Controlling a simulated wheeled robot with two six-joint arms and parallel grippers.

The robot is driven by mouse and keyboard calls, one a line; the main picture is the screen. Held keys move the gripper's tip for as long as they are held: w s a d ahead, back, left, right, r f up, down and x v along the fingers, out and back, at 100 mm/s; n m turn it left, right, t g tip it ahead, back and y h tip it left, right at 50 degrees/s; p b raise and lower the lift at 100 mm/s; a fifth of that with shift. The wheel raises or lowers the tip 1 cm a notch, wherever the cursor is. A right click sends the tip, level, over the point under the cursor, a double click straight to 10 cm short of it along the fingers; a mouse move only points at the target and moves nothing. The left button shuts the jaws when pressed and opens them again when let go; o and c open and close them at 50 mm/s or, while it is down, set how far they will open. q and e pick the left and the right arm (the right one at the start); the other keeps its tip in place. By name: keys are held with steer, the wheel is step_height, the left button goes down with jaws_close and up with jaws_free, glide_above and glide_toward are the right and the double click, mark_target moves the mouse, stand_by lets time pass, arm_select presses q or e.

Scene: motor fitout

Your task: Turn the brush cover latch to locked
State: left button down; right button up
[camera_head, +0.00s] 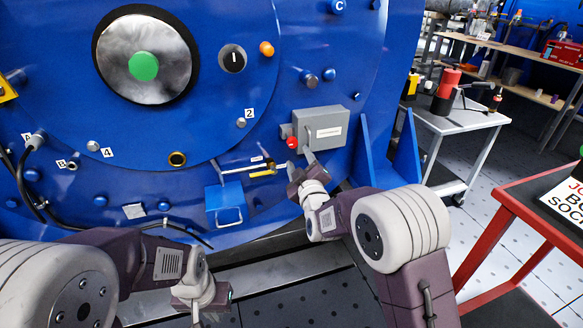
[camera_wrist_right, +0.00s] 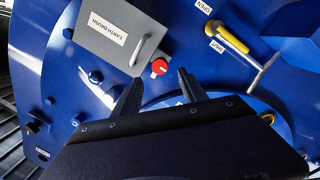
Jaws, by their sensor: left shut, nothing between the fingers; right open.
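The grey brush cover box (camera_head: 326,128), labelled EARTH BRUSH in the wrist view (camera_wrist_right: 100,25), sits on the blue motor face and looks closed. The red latch knob (camera_head: 292,143) is at its lower left corner in the head view. In the right wrist view the red knob (camera_wrist_right: 159,67) shows a small white mark. My right gripper (camera_head: 301,162) is open and empty. Its fingertips (camera_wrist_right: 159,84) lie on either side of the knob in the wrist view, apparently short of it. My left gripper (camera_head: 197,308) is at the bottom edge, shut and empty, its fingertips out of frame.
A yellow-handled valve lever (camera_head: 262,173) marked OPEN and SHUT is left of the right gripper. A blue box with a wire handle (camera_head: 225,205) is below it. A blue bracket (camera_head: 375,155) stands right of the grey box. A red cart (camera_head: 520,215) stands at right.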

mark_target(293, 144)
steer(key=w+p, duration=0.2)
steer(key=p, duration=0.1)
steer(key=w+a+r+p, duration=0.1)
steer(key=w+p, duration=0.1)
steer(key=w, duration=0.1)
steer(key=w+b, duration=0.1)
steer(key=w+f+b, duration=0.1)
steer(key=w, duration=0.1)
steer(key=shift+a+f, duration=0.1)
steer(key=shift+a, duration=0.25)
steer(key=shift+w+b, duration=0.3)
steer(key=shift+w, duration=0.1)
steer(key=shift+r, duration=0.2)
jaws_close()
